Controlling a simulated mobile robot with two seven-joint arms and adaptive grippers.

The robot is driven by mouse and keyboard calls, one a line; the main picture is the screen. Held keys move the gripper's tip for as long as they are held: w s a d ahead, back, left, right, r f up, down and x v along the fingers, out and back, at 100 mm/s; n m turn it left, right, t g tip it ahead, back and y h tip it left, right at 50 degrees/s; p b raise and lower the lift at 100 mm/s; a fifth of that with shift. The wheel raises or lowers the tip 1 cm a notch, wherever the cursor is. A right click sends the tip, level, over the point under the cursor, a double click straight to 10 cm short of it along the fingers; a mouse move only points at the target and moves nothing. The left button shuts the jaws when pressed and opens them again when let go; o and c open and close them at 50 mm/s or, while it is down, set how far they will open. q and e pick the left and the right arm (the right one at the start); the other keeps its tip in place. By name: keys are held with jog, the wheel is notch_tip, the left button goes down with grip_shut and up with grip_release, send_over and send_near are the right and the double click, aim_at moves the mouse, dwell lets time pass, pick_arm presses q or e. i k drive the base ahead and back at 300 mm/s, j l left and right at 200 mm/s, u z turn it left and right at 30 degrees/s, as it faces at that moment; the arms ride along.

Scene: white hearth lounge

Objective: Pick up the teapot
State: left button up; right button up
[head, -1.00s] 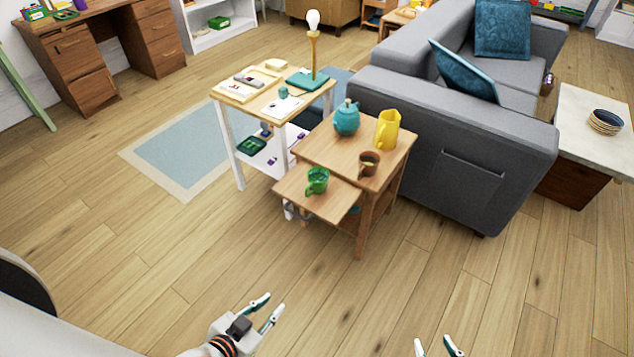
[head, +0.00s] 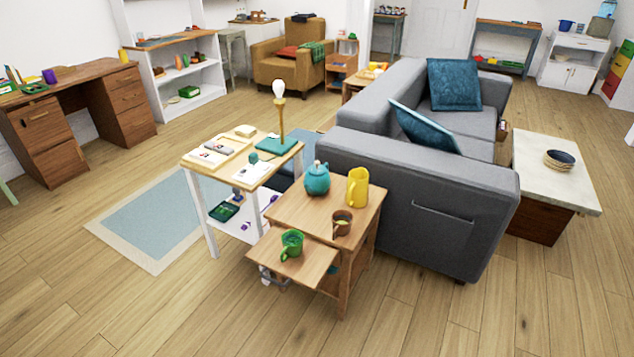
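A round teal teapot (head: 317,179) stands upright on the top of a small wooden side table (head: 290,208). A yellow pitcher (head: 358,187) stands just right of it, and a brown mug (head: 342,223) stands nearer the front of the same top. A green mug (head: 292,243) is on the lower wooden shelf (head: 318,262) that sticks out at the front left. Neither of my grippers shows in the head view now, and nothing is seen touching the teapot.
A white-legged table (head: 190,160) with a lamp (head: 280,115), books and papers stands left of the side table. A grey sofa (head: 405,185) is close on its right. A marble-topped table (head: 540,185) is farther right. The wooden floor (head: 200,310) in front is clear.

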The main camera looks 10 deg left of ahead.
aim_at(317, 185)
jog(key=i+l+u, duration=0.1)
jog(key=u, duration=0.6)
jog(key=i+l+u, duration=0.1)
jog(key=l+u, duration=0.55)
jog(key=l, duration=0.2)
jog(key=l+u, duration=0.3)
jog(key=l, duration=1.65)
jog(key=i+l, duration=0.1)
jog(key=l, duration=0.2)
jog(key=i+l, duration=0.15)
jog(key=i+j, duration=0.1)
jog(key=i, duration=0.15)
